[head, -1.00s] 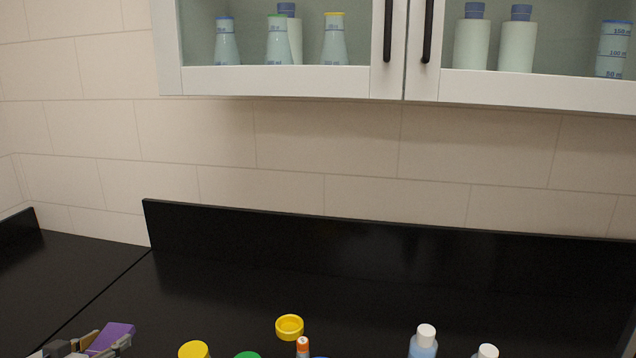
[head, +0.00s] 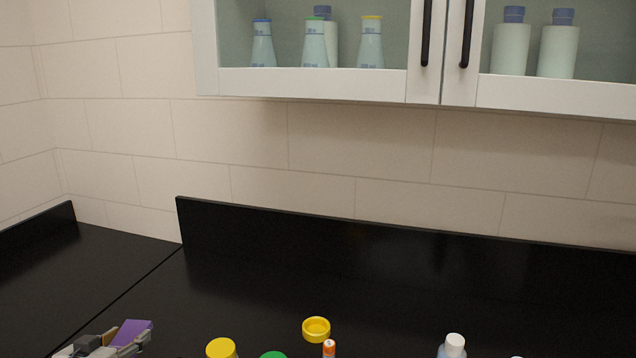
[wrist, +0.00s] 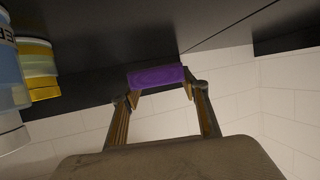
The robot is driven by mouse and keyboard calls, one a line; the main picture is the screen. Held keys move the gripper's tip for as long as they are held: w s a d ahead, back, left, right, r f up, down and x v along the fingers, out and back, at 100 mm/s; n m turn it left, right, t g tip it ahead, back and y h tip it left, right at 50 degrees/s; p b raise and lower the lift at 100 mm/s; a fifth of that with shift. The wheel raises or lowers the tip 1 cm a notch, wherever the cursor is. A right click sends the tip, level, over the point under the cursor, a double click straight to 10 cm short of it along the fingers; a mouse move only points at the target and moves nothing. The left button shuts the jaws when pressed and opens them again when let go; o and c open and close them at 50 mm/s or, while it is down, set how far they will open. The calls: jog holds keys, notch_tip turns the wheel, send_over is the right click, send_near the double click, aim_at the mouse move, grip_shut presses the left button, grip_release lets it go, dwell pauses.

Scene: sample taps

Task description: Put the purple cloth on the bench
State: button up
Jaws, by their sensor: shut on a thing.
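The purple cloth (head: 132,332) is a small folded purple piece at the lower left of the head view. My gripper (head: 125,343) is shut on it. In the wrist view the purple cloth (wrist: 157,77) spans between the two fingertips of my gripper (wrist: 160,92). The black bench (head: 250,300) lies around and behind it in the head view. The bench surface also shows dark in the wrist view (wrist: 110,50). I cannot tell whether the cloth touches the bench.
A yellow ring-shaped cap (head: 316,329), a yellow-capped container (head: 221,348), a green cap (head: 273,355), an orange-topped item (head: 329,348) and a white-capped bottle (head: 454,344) stand along the bottom. The left bench part (head: 80,280) is clear. A glass-fronted cabinet (head: 320,84) hangs above.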

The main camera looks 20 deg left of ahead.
aim_at(118, 335)
jog(key=shift+s+a+r+n+g+y, duration=0.2)
jog(key=shift+s+n+y, duration=0.15)
jog(key=shift+s, duration=0.15)
jog(key=shift+s+a+r+n+g+y, duration=0.15)
jog(key=shift+s+n+y, duration=0.15)
jog(key=shift+s, duration=0.2)
jog(key=shift+s+a+r+n+g+y, duration=0.2)
jog(key=shift+s+n+y, duration=0.15)
jog(key=shift+s, duration=0.15)
jog(key=s+d+r+n+g+y, duration=0.2)
jog(key=s+d+n+y, duration=0.15)
jog(key=s, duration=0.55)
jog(key=s+d+r+n+g+y, duration=0.2)
jog(key=s+d+n+g, duration=0.15)
jog(key=s, duration=0.45)
jog(key=s+d+r+n+g+y, duration=0.1)
jog(key=s+d+n+g, duration=0.1)
jog(key=s+d, duration=0.5)
jog(key=s+d+r+n+g+y, duration=0.1)
jog(key=s+d+r, duration=0.1)
jog(key=s+d, duration=0.5)
jog(key=d+r+g, duration=0.1)
jog(key=d+r, duration=0.4)
jog(key=d, duration=0.1)
jog(key=shift+s+r+n, duration=0.2)
jog(key=shift+r+n, duration=0.1)
jog(key=shift+n, duration=0.1)
jog(key=shift+w+a+f, duration=0.1)
jog(key=shift+f, duration=0.05)
